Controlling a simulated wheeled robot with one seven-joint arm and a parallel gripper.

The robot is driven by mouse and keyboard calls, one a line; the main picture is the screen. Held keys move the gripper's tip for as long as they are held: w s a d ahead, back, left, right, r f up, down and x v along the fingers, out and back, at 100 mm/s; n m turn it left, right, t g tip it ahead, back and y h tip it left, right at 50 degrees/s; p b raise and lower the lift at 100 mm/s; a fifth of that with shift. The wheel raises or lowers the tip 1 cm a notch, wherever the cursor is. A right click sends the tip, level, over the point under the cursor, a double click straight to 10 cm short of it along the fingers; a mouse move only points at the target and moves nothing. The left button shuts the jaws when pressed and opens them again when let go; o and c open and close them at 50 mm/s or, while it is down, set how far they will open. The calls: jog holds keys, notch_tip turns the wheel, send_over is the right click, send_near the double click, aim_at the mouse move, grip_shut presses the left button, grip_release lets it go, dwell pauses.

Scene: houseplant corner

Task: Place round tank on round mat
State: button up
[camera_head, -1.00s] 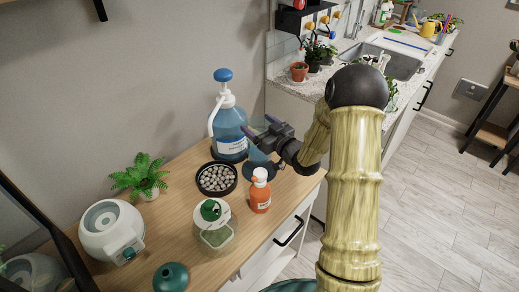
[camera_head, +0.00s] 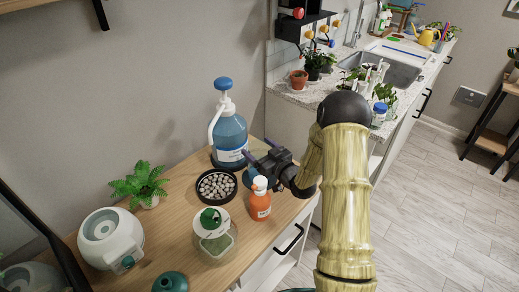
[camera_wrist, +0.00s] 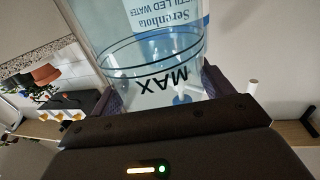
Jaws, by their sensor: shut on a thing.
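The round tank (camera_wrist: 150,72) is a clear, bluish cylinder with a dark ring line and the word MAX. In the wrist view it sits between the two jaws of my gripper (camera_wrist: 160,92). In the head view my gripper (camera_head: 257,150) is just right of the blue pump jug, above the wooden top; the clear tank is hard to make out there. A dark blue-grey round patch (camera_head: 247,178), which looks like the round mat, shows below the gripper, partly hidden by the orange bottle and the wrist. I cannot tell whether the tank touches it.
The blue pump jug (camera_head: 230,140) stands close left, with a black dish of pebbles (camera_head: 216,186) before it. The orange pump bottle (camera_head: 260,205) stands in front. A green-lidded clear jar (camera_head: 215,240), white device (camera_head: 110,238) and fern (camera_head: 140,185) are further left.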

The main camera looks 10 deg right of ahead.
jog(key=o, duration=1.5)
jog(key=shift+f, duration=0.1)
jog(key=shift+c, duration=0.2)
jog(key=shift+s+d, duration=0.2)
jog(key=shift+s, duration=0.1)
jog(key=b+v, duration=0.1)
jog(key=v, duration=1)
jog(key=shift+b, duration=0.4)
jog(key=shift+s, duration=0.1)
